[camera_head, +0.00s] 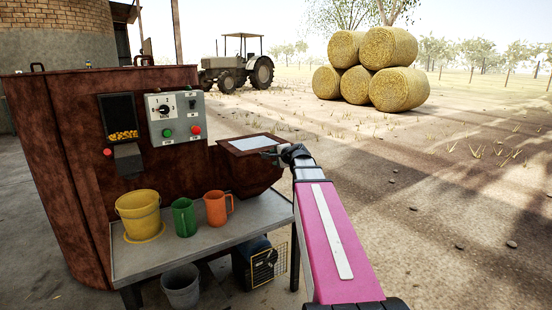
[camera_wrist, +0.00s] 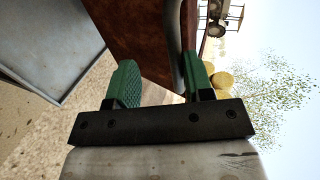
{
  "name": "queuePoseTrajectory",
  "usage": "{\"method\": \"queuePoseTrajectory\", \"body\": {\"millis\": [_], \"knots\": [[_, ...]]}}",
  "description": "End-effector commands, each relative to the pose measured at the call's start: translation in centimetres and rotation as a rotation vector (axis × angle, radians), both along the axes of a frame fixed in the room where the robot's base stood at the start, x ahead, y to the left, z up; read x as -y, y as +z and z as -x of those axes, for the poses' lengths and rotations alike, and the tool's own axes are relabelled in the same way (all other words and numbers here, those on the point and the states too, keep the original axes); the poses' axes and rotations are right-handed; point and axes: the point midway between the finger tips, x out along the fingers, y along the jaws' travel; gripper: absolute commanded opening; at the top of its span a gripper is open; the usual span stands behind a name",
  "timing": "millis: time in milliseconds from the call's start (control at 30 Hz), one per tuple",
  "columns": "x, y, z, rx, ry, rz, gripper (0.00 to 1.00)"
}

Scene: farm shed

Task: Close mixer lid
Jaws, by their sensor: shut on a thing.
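The mixer (camera_head: 70,130) is a large rusty brown machine at the left, with a control panel (camera_head: 176,117) on its front. A brown box (camera_head: 240,175) with a pale flat top (camera_head: 255,142) juts from its right side; I cannot tell whether this top is the lid. My gripper (camera_head: 271,155) is at the right edge of the box. In the wrist view, the green fingers (camera_wrist: 160,82) straddle a brown rusty part (camera_wrist: 145,35) with a grey curved edge (camera_wrist: 173,50). They are shut on this part; the contact itself is partly hidden.
A grey table (camera_head: 205,240) below the box holds a yellow bucket (camera_head: 138,212), a green mug (camera_head: 184,216) and an orange mug (camera_head: 216,207). Open ground lies right; bales (camera_head: 400,88) and a tractor (camera_head: 236,66) stand far back.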

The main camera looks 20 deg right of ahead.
Motion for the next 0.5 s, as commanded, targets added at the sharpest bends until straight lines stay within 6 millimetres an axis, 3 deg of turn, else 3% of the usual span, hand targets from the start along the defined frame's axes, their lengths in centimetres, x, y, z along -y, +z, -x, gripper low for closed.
{"method": "queuePoseTrajectory", "body": {"millis": [500], "knots": [[2.3, 2.7, 7.7, 0.0, -0.002, 0.001, 0.38]]}}
